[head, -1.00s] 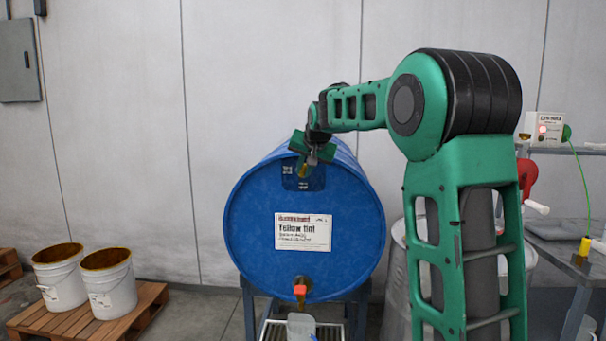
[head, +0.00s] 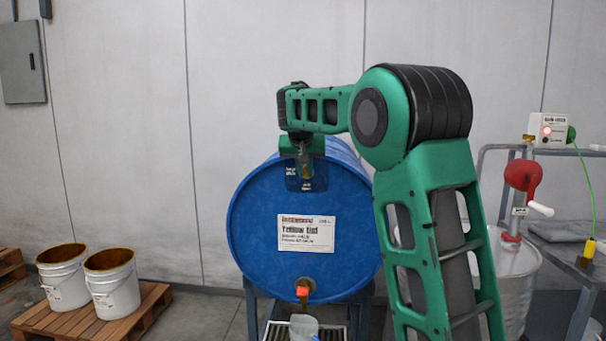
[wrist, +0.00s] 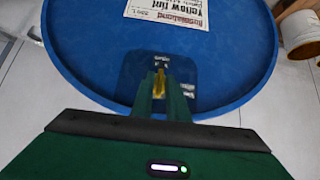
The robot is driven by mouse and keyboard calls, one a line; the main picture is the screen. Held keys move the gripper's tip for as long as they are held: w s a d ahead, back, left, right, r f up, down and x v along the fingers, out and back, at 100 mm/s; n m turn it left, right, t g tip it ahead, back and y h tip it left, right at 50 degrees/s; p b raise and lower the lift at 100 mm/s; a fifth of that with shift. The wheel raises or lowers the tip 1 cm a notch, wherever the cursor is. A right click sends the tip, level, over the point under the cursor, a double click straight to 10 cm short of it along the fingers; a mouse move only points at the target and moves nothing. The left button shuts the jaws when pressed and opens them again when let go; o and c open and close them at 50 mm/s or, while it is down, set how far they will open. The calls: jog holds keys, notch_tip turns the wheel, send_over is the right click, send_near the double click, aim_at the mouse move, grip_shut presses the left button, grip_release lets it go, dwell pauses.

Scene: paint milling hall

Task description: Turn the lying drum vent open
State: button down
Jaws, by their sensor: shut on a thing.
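A blue drum (head: 262,235) labelled "Yellow tint" lies on its side on a stand, its round end facing me. The vent (wrist: 160,78), a small brass-yellow fitting on a dark patch, is near the top of that end. My gripper (head: 305,165) is at the vent from above; in the wrist view its two green fingers (wrist: 162,90) are closed on the brass piece. The fingers hide part of the vent, and I cannot tell how far it is turned. An orange-red tap (head: 302,290) is at the bottom of the drum end, above a translucent jug (head: 303,326).
Two white buckets (head: 110,285) stand on a wooden pallet (head: 140,308) at the left. A red hand pump (head: 522,178) on a pale drum and a bench (head: 570,238) with a control box (head: 547,130) are at the right.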

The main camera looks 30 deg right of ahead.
jog(key=shift+a, duration=0.1)
jog(key=c, duration=1.9)
grip_release()
jog(key=shift+w, duration=0.1)
jog(key=v, duration=1)
jog(key=shift+r, duration=0.25)
